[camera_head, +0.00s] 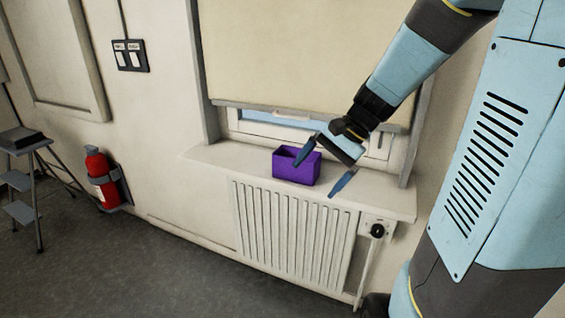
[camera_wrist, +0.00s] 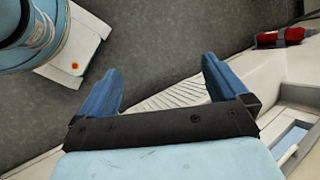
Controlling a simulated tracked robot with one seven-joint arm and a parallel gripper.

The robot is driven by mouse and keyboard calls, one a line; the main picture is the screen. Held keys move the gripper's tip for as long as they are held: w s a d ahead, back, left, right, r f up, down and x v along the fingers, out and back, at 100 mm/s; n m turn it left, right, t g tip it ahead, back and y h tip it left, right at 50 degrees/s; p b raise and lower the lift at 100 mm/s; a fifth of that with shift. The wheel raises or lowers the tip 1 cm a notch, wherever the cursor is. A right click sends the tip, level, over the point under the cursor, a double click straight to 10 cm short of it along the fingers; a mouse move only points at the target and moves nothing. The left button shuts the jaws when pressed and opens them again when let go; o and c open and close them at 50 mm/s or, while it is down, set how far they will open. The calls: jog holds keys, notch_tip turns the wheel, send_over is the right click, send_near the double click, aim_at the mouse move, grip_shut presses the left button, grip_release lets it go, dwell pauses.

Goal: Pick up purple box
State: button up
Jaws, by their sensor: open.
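The purple box (camera_head: 296,168) is open-topped and sits upright on the window sill above the radiator in the head view. My gripper (camera_head: 324,169) is open, with one blue finger overlapping the box's upper edge in the picture and the other finger to the right of the box. I cannot tell whether a finger touches the box. In the wrist view, my gripper (camera_wrist: 165,85) shows its two blue fingers spread wide with nothing between them. The purple box does not show in the wrist view.
The sill (camera_head: 385,194) is clear to the right of the box. A white radiator (camera_head: 290,230) is below, with a valve (camera_head: 377,231) at its right. The blind (camera_head: 300,55) hangs behind. A red fire extinguisher (camera_head: 101,180) and a step ladder (camera_head: 24,185) stand left.

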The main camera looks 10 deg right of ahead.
jog(key=w+d+f+m+t+y, duration=0.1)
jog(key=w+d+f+m+y, duration=0.15)
jog(key=w+m, duration=0.2)
jog(key=w+d+f+m+t+y, duration=0.1)
jog(key=w+d+f+m+y, duration=0.15)
jog(key=w, duration=0.25)
jog(key=m+t+y, duration=0.3)
jog(key=m+t, duration=0.5)
jog(key=m, duration=0.2)
send_near(303, 163)
jog(key=d, duration=0.1)
jog(key=w+d+f, duration=0.1)
jog(key=d+f, duration=0.1)
jog(key=shift+w+d, duration=0.35)
jog(key=shift+w+f, duration=0.15)
jog(key=x, duration=1.3)
jog(key=shift+w, duration=0.35)
jog(key=c, duration=0.7)
